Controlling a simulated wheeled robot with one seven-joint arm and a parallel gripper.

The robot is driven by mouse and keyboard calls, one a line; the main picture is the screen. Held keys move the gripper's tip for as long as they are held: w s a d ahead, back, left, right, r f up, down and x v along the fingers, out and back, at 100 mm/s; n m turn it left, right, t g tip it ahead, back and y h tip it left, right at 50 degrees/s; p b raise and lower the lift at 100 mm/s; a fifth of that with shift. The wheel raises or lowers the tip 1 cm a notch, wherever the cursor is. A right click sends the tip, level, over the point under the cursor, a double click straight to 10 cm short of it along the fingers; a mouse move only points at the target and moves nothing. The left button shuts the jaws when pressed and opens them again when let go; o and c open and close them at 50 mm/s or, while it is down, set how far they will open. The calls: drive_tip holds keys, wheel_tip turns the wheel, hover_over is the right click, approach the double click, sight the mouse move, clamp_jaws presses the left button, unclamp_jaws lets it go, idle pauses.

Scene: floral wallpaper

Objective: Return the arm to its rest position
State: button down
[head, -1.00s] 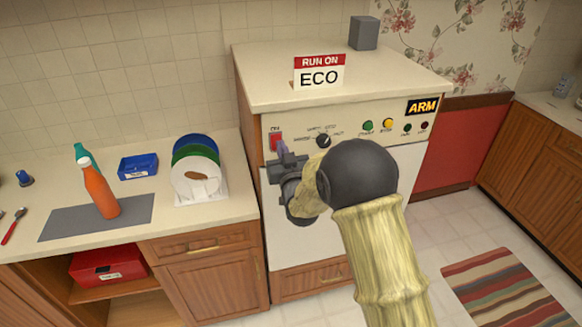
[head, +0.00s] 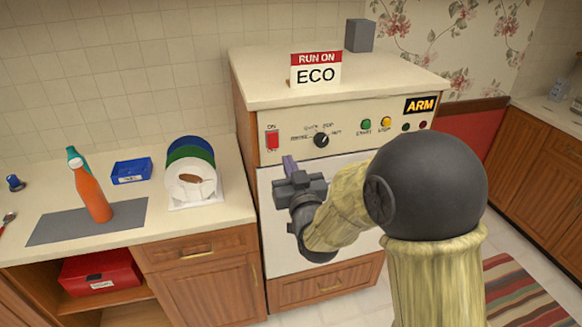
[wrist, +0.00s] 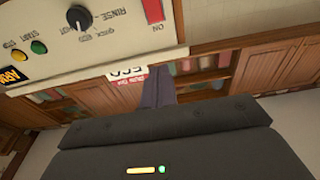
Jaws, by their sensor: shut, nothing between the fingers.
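My gripper (head: 289,165) is in front of the white dishwasher-like machine (head: 345,178), just below the left end of its control panel (head: 340,135). The gripper's narrow fingers are together and empty, and they also show in the wrist view (wrist: 157,88). My arm bends at a dark round elbow and covers the right part of the machine's front. The panel carries a red ON/OFF switch (head: 272,139), a black dial (head: 321,140), a green start button (head: 366,125) and a yellow stop button (head: 386,122).
A "RUN ON ECO" sign (head: 316,71) and grey block (head: 360,35) stand on the machine. The left counter holds an orange bottle (head: 92,193), blue bin (head: 131,171) and plate rack (head: 195,203). A red box (head: 100,272) sits in the open shelf. A striped rug (head: 515,295) lies right.

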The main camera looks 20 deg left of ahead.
drive_tip(key=s+d+f+m+g+h, duration=0.1)
drive_tip(key=d+f+m+g+h, duration=0.25)
drive_tip(key=d, duration=0.55)
drive_tip(key=s+d+f+n+g+h, duration=0.1)
drive_tip(key=d+f+g+h, duration=0.25)
drive_tip(key=d+f, duration=0.45)
drive_tip(key=s+d+f+m+g+h, duration=0.3)
drive_tip(key=s+d+g, duration=0.4)
drive_tip(key=s+d, duration=0.8)
drive_tip(key=shift+s+f+m, duration=0.3)
drive_tip(key=shift+s+m, duration=0.05)
drive_tip(key=shift+s, duration=0.75)
drive_tip(key=shift+d, duration=0.1)
